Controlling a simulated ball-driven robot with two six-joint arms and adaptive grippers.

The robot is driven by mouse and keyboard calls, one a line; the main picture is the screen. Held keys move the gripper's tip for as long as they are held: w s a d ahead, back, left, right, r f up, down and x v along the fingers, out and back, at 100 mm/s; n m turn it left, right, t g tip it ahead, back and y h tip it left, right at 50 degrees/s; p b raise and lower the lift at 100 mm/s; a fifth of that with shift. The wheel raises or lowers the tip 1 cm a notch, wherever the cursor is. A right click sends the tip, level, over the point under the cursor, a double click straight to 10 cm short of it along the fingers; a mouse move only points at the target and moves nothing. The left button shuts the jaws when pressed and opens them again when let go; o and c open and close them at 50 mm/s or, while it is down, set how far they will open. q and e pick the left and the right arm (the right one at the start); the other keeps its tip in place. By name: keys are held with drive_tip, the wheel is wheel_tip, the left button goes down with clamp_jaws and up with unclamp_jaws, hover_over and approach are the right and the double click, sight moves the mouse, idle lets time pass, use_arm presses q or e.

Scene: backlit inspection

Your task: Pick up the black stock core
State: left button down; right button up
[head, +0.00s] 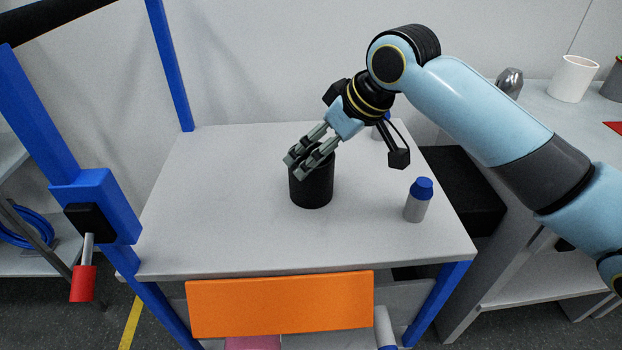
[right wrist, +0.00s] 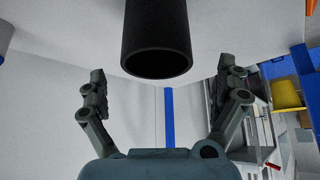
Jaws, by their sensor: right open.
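The black stock core (head: 312,188) is a dark hollow cylinder standing upright on the grey table (head: 230,235), near its middle. In the right wrist view the core (right wrist: 157,35) comes in from the top, its round open end facing the fingers. My right gripper (head: 303,166) is open at the core's upper part, its fingers covering some of the rim in the head view. In the right wrist view my right gripper (right wrist: 160,88) has its fingers spread wide, with nothing between the tips. Contact cannot be told. My left gripper is not in view.
A grey bottle with a blue cap (head: 418,200) stands on the table right of the core. Another blue-capped item (head: 381,130) is partly hidden behind my right wrist. Blue posts (head: 170,65) rise at the table's left side. The table's left and front are clear.

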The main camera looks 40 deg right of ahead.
sight(316, 191)
drive_tip(key=x, duration=0.1)
drive_tip(key=b+x, duration=0.2)
drive_tip(key=x, duration=0.1)
drive_tip(key=shift+d, duration=0.2)
drive_tip(key=shift+w+f, duration=0.35)
drive_tip(key=shift+f, duration=0.1)
drive_tip(key=c, duration=1)
drive_tip(key=shift+c, duration=0.6)
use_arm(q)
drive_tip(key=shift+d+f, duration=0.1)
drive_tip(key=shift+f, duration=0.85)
use_arm(e)
drive_tip(key=shift+r, duration=0.15)
